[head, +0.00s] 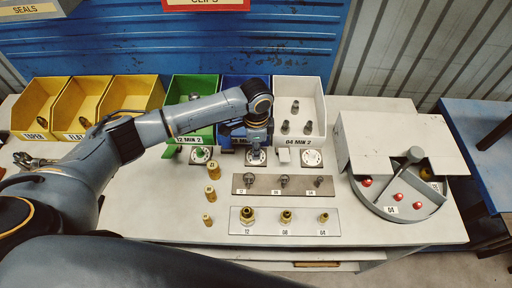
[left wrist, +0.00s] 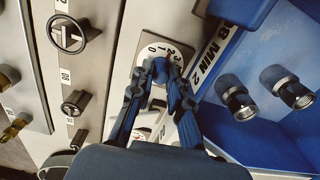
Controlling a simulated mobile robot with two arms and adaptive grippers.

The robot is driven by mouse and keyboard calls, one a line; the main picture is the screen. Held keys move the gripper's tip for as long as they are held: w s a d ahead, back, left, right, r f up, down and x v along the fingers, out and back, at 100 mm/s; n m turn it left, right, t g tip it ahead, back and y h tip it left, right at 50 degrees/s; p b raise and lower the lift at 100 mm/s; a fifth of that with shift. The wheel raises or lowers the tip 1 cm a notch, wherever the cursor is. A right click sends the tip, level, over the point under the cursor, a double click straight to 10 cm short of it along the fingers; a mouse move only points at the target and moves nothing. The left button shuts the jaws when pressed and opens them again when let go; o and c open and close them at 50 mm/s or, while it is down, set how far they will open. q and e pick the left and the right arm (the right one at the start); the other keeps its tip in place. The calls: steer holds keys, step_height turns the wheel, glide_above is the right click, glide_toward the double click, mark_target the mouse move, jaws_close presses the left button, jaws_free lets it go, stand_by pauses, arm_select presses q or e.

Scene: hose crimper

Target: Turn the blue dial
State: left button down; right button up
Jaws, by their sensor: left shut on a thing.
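The blue dial (left wrist: 159,70) sits on a white plate (left wrist: 151,49) with printed numbers 0, 1, 2 and 3 in the left wrist view. My left gripper (left wrist: 160,82) is shut on the dial, with a finger on each side, and hides much of the knob. In the head view my left gripper (head: 256,149) reaches down in front of the blue bin (head: 234,88), and the dial's plate (head: 256,158) shows just below it. My right gripper is not in view.
A green dial (head: 201,154) is to the left and a white dial (head: 312,158) to the right. Green (head: 187,92) and white (head: 318,88) bins flank the blue one. Racks with fittings (head: 283,185) lie in front. A round grey tray (head: 410,211) stands at right.

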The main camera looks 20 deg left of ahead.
arm_select(q)
steer(key=c, duration=1.3)
jaws_free()
step_height(320, 180, up, 12)
steer(key=shift+d+f, duration=0.1)
